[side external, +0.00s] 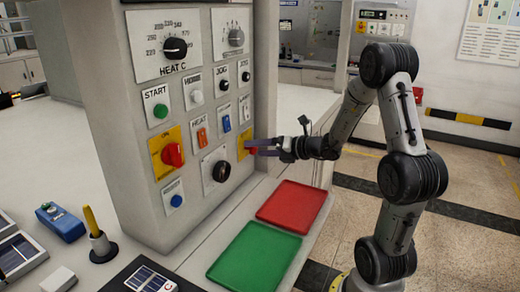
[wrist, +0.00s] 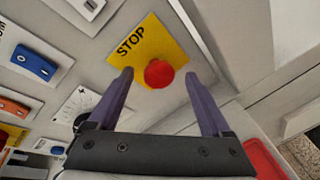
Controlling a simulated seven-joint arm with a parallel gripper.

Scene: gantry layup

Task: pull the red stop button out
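The red stop button (wrist: 159,74) is a round red knob on a yellow plate (wrist: 136,36) marked STOP, in the wrist view. In the side external view the yellow plate (side external: 241,146) is on the panel's right part, and the button is mostly hidden by my fingers. My gripper (wrist: 162,84) is open, with its two purple fingers apart, one to each side of the button. The fingers do not visibly touch it. In the side external view my gripper (side external: 258,147) reaches to the panel from the right.
The panel also carries a red rotary switch (side external: 172,155) on yellow, a black knob (side external: 221,171), a green START button (side external: 160,111) and several rockers. A red tray (side external: 292,206) and a green tray (side external: 254,254) lie on the counter below. A yellow-handled tool (side external: 93,222) stands left.

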